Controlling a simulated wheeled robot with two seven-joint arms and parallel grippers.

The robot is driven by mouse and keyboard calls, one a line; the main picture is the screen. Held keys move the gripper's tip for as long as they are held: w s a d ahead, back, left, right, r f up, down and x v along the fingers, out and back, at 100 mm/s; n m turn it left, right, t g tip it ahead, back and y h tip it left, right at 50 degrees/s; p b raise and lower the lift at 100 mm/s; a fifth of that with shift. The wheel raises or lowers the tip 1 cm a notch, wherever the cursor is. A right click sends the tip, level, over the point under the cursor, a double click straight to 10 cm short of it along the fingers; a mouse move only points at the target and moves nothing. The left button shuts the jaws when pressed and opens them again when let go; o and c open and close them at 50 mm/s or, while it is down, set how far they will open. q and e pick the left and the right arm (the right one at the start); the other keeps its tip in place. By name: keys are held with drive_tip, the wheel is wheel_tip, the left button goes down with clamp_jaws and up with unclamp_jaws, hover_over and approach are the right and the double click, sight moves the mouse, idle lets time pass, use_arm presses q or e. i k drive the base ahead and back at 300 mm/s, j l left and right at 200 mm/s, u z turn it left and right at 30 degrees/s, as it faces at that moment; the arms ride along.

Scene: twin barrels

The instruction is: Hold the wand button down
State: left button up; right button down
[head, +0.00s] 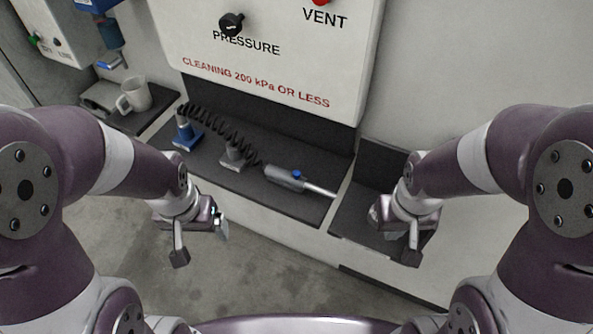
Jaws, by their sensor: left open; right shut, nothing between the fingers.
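The wand (285,178) is a grey cylinder with a thin pale nozzle pointing right, lying on the dark shelf tray (235,180). Its blue button (297,173) is on its upper side. A black coiled hose (222,130) runs from the wand's left end up to the left. My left gripper (201,245) is open and empty, in front of the shelf, left of and below the wand. My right gripper (414,240) is shut and empty, by the right-hand tray, right of the nozzle. Neither gripper touches the wand.
A blue-based fitting (187,138) and a grey block (236,155) stand on the shelf left of the wand. A divider separates the right-hand dark tray (352,225). A white panel with a black pressure knob (231,23) hangs above. A mug (134,94) stands far left.

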sight(296, 173)
drive_tip(key=i+j, duration=0.65)
drive_tip(key=j, duration=0.25)
drive_tip(key=i+j+z, duration=0.2)
drive_tip(key=z, duration=0.25)
drive_tip(key=j+z, duration=0.1)
drive_tip(key=z, duration=1.45)
